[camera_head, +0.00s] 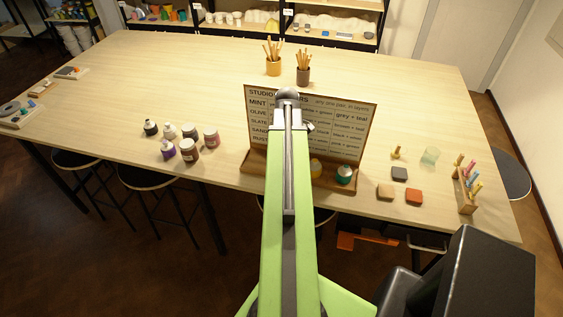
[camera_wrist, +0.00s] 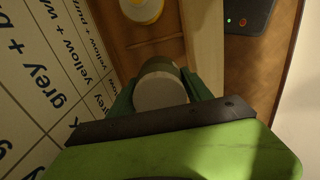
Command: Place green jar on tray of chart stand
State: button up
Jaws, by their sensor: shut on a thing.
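The chart stand (camera_head: 360,120) stands at the table's near edge, with a wooden tray (camera_head: 258,158) along its foot. A yellow jar (camera_head: 316,168) and a teal jar with a pale lid (camera_head: 344,174) are on the tray. In the wrist view, my gripper (camera_wrist: 163,92) is shut on a jar with a pale grey lid (camera_wrist: 160,93) and dark greenish, shadowed sides, apparently the green jar. It is over the tray, beside the chart and near the yellow jar (camera_wrist: 142,8). Whether it touches the tray is hidden. In the head view my arm covers gripper and held jar.
Several paint jars (camera_head: 190,133) stand left of the stand. Sponges or blocks (camera_head: 400,174), a pale green cup (camera_head: 430,155) and a tool rack (camera_head: 466,196) are on the right. Two brush pots (camera_head: 303,76) stand behind. Stools (camera_head: 150,178) are below the near edge.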

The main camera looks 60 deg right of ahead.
jog(key=f, duration=0.1)
jog(key=f+b, duration=0.2)
jog(key=shift+w+f, duration=0.2)
jog(key=shift+w, duration=0.05)
jog(key=shift+a+r+p, duration=0.15)
jog(key=shift+r+p, duration=0.15)
jog(key=shift+w+f, duration=0.1)
jog(key=shift+f, duration=0.2)
jog(key=o, duration=1.7)
jog(key=shift+r, duration=0.15)
jog(key=shift+c, duration=0.2)
jog(key=shift+r, duration=0.1)
notch_tip(320, 180, up, 12)
jog(key=p, duration=1.2)
jog(key=shift+r, duration=0.15)
